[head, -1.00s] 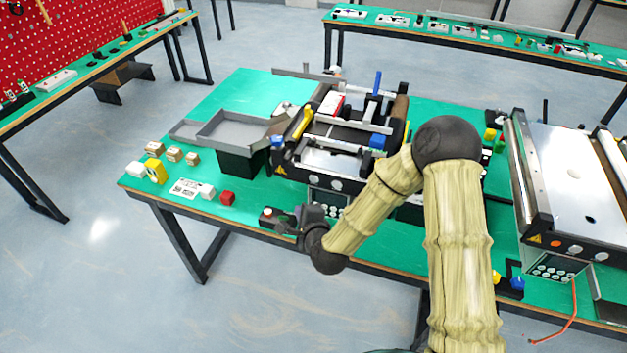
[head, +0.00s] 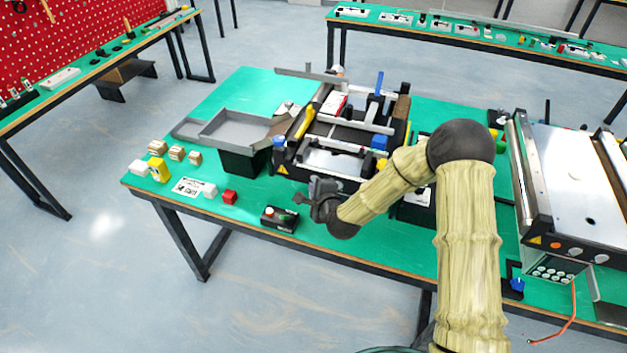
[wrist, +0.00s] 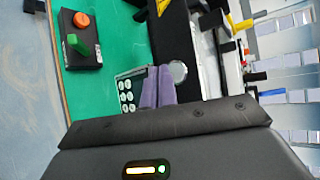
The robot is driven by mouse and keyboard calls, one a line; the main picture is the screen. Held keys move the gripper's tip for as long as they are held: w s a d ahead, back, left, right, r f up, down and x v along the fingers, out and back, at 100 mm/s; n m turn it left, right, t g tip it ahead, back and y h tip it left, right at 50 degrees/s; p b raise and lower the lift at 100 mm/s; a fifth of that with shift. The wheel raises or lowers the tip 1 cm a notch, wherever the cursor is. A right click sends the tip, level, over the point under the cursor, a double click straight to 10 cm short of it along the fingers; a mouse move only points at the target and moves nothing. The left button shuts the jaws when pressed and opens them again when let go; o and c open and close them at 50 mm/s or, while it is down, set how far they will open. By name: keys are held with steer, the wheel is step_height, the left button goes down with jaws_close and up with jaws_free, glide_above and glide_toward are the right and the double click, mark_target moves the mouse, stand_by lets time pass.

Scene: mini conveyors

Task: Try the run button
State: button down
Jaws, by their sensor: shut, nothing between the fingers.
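A black button box (head: 279,219) stands near the front edge of the green table; the wrist view shows its green control (wrist: 77,44) and round orange-red button (wrist: 81,20). No label reading "run" is legible. A keypad panel (wrist: 126,97) with several white round buttons sits at the small conveyor's front, beside a round silver knob (wrist: 178,72). My gripper (head: 301,199) is shut and empty, behind and right of the box in the head view. In the wrist view its fingers (wrist: 157,90) overlap the keypad's right side; I cannot tell whether they touch it.
The small conveyor (head: 340,125) carries bars and blocks just behind my gripper. A grey tray (head: 235,130) stands left of it. A red cube (head: 230,197), a white block and a printed card lie left of the box. A second conveyor (head: 570,180) stands at right.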

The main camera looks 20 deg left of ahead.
steer(key=shift+s+a, duration=0.1)
steer(key=shift+a, duration=0.05)
stand_by(0.5)
steer(key=shift+w, duration=0.25)
stand_by(1.2)
steer(key=shift+w, duration=0.25)
steer(key=shift+w+r+b, duration=0.1)
steer(key=shift+w+b, duration=0.3)
stand_by(0.8)
steer(key=shift+s, duration=0.85)
steer(key=s+b, duration=0.1)
steer(key=s, duration=0.4)
steer(key=shift+a, duration=0.15)
